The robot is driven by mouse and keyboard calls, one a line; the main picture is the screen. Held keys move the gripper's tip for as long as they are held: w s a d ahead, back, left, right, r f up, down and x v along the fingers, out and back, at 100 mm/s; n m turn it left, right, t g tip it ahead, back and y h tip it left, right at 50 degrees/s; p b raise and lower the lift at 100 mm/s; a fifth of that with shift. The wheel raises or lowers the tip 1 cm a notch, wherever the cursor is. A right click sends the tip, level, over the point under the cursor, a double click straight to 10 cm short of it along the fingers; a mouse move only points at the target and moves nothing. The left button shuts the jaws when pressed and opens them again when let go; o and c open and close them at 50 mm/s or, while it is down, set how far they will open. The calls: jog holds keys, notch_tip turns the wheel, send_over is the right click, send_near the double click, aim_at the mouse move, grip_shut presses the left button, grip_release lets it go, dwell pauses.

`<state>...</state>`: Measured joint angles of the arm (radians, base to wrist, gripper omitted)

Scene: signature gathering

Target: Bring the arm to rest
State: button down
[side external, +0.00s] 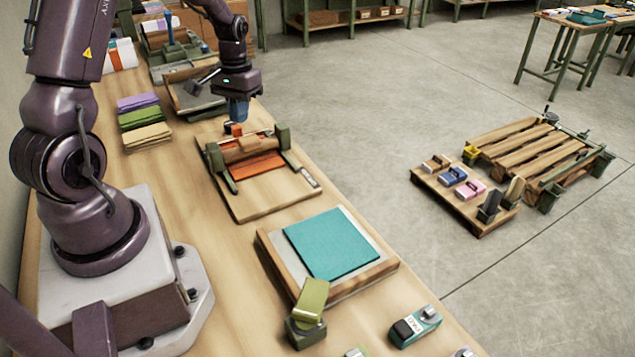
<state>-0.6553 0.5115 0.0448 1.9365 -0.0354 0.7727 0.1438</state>
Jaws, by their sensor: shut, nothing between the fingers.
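My gripper (237,112) points down above the far end of a wooden roller board, over the workbench (190,225). Its fingers look closed, and I see nothing held between them. A small orange block (236,130) shows just below the fingertips; whether they touch it I cannot tell. The roller board (268,199) has green side brackets, a wooden roller (245,146) and an orange sheet (256,166) under it.
A teal sheet (331,243) lies on a wooden-edged board nearer the camera, beside a green-topped tool (312,298). Stacked coloured folds (144,120) lie at the left. Pallets (535,150) stand on the open floor at the right.

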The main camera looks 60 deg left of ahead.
jog(key=s+d+r+m+t, duration=0.3)
jog(key=s+d+r, duration=0.1)
jog(key=d+r, duration=0.5)
jog(key=s+d+r+m+t, duration=0.3)
jog(key=s+d+r, duration=0.2)
jog(key=d+r, duration=0.5)
jog(key=d, duration=0.4)
jog(key=shift+d+r+m+y, duration=0.3)
